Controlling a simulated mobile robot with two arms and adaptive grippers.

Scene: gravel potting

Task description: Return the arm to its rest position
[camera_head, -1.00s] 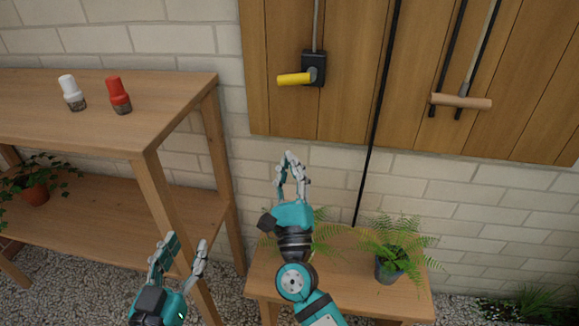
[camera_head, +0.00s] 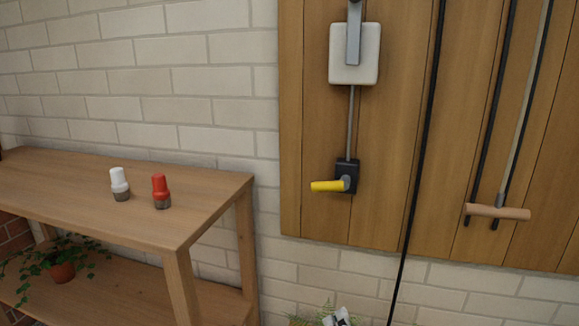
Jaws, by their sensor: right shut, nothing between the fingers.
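Only the tip of my right gripper (camera_head: 340,317) shows, at the bottom edge of the head view, in front of the wall. It is shut and empty. A few green fern fronds (camera_head: 325,311) show beside it. The rest of my right arm is below the picture. My left gripper is out of view.
A wooden shelf (camera_head: 110,200) stands at left, with a white shaker (camera_head: 119,184) and a red shaker (camera_head: 161,191) on top and a potted ivy (camera_head: 61,269) below.

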